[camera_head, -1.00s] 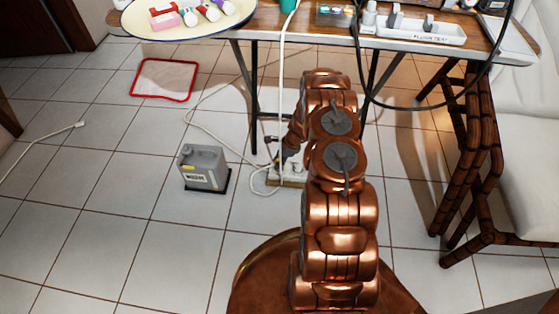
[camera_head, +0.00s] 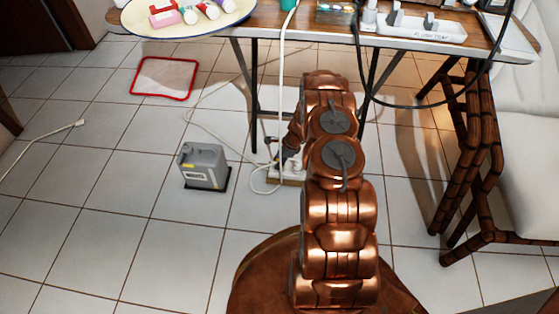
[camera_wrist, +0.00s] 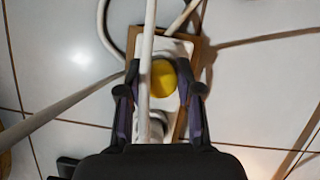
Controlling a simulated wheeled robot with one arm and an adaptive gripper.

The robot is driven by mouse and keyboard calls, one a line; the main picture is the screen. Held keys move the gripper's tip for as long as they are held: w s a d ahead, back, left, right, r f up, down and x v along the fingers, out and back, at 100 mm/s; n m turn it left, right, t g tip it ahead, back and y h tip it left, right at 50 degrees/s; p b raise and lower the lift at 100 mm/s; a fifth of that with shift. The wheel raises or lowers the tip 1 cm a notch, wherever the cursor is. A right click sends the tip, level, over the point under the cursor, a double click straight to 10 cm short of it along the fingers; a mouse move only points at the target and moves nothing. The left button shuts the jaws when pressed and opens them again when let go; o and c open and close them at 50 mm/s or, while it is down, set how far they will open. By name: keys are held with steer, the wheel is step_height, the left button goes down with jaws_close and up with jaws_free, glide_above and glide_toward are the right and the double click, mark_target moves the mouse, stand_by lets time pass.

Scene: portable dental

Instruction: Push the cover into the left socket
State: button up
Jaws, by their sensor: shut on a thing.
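The yellow round cover (camera_wrist: 163,80) is between the fingers of my gripper (camera_wrist: 161,88) in the wrist view, and the gripper is shut on it. Below the cover is a white power strip (camera_wrist: 178,48) on a wooden board (camera_wrist: 200,50). A whitish round part, perhaps a plug (camera_wrist: 157,124), shows nearer to my gripper's palm. The left socket cannot be made out; the cover, a cable and the fingers hide much of the strip. In the head view the strip (camera_head: 291,170) is on the floor, and my arm hides most of my gripper.
A white cable (camera_wrist: 147,60) crosses in front of the strip and cover. A table (camera_head: 345,35) is behind, with thin dark legs. A bamboo-frame chair (camera_head: 480,150) is at right. A red-edged mat (camera_head: 165,78) lies at back left.

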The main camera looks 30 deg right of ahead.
steer(key=shift+f, duration=0.1)
steer(key=o, duration=1)
steer(key=v, duration=0.7)
steer(key=shift+r, duration=0.3)
